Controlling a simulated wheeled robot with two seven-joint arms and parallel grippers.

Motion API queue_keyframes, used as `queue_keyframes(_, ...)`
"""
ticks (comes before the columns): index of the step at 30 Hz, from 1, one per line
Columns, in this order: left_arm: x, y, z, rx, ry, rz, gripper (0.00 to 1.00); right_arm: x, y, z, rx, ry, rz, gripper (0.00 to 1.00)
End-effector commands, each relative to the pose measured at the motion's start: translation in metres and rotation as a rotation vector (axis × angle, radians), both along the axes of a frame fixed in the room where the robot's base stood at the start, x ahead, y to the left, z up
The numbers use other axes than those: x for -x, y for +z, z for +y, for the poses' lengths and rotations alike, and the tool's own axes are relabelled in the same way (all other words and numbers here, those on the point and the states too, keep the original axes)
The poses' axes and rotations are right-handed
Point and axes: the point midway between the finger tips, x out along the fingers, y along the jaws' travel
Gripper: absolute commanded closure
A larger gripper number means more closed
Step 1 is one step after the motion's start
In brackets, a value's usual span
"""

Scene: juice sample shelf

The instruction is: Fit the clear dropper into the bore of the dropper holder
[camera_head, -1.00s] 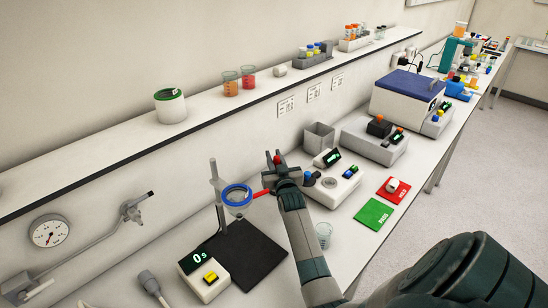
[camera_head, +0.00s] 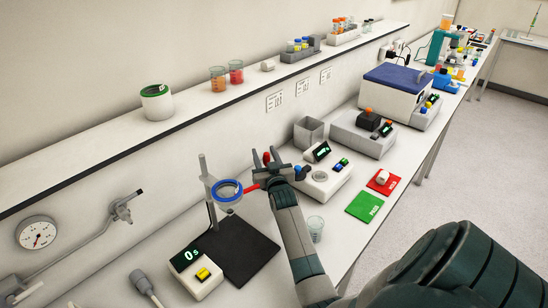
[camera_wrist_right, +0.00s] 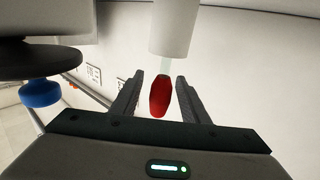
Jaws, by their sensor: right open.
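The clear dropper shows in the right wrist view as a red bulb (camera_wrist_right: 160,97) with a short clear stem above it in the picture. The stem meets the end of a pale cylinder (camera_wrist_right: 175,28), which looks like the dropper holder; how deep it sits in the bore is hidden. My right gripper (camera_wrist_right: 158,92) is open, one finger on each side of the bulb, with gaps showing. In the head view, the red bulb (camera_head: 266,158) shows between the spread fingers of my right gripper (camera_head: 267,157). The holder cannot be made out there. My left gripper is not in view.
A ring stand with a blue ring (camera_head: 229,191) and red rod stands just left of my right gripper. The wall shelf (camera_head: 120,140) runs behind. A blue knob (camera_wrist_right: 40,93) is at the wrist view's left.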

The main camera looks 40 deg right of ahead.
Motion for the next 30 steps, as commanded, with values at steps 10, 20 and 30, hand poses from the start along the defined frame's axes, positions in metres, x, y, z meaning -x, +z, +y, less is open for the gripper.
queue_keyframes(10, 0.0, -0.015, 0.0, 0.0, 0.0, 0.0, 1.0, 0.041, -0.003, 0.023, -0.001, 0.0, 0.0, 0.59)
queue_keyframes(20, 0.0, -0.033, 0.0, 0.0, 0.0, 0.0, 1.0, 0.093, -0.003, 0.051, -0.001, 0.0, 0.0, 0.59)
queue_keyframes(30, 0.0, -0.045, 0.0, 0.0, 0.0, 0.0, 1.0, 0.136, -0.002, 0.075, -0.001, 0.0, 0.0, 0.59)
